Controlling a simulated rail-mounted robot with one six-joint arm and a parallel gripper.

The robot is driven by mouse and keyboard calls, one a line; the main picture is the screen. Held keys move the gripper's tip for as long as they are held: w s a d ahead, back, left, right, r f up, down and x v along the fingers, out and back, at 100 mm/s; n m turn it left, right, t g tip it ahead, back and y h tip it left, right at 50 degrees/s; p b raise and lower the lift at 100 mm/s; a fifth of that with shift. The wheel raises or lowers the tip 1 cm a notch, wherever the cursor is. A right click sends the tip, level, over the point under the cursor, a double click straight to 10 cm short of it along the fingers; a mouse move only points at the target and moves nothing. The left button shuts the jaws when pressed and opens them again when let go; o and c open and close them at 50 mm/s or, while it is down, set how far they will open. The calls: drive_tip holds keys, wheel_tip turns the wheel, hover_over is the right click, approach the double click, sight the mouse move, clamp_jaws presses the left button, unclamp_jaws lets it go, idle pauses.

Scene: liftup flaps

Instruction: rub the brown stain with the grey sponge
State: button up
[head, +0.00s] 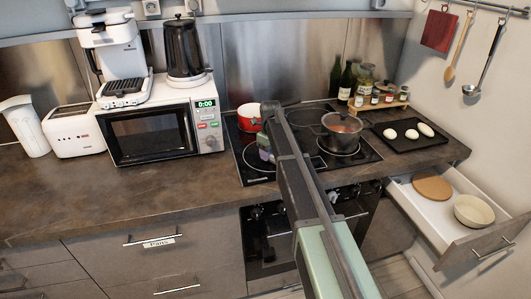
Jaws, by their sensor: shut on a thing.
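My gripper (265,156) is low over the left part of the black cooktop (262,180), behind my raised arm. It is shut on a small greyish thing, which I take for the grey sponge. The sponge is too small and too covered by the gripper and arm to make out clearly. I cannot tell if it touches the cooktop. I cannot make out the brown stain in this view; my arm covers part of the cooktop.
A red pot (249,124) stands just behind my gripper. A dark pot (341,142) stands to the right on the cooktop. A white microwave (150,132) is to the left. The front left worktop (110,198) is clear.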

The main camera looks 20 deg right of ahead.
sight(260, 159)
drive_tip(key=shift+d, duration=1.6)
drive_tip(key=shift+a, duration=3.65)
wheel_tip(260, 159, up, 7)
drive_tip(key=p, duration=0.7)
drive_tip(key=shift+r, duration=0.2)
drive_tip(key=shift+f, duration=0.1)
wheel_tip(260, 159, down, 6)
drive_tip(key=b, duration=0.5)
drive_tip(key=shift+b, duration=0.35)
drive_tip(key=shift+f+b, duration=0.95)
drive_tip(key=shift+b, duration=0.05)
drive_tip(key=shift+d, duration=0.15)
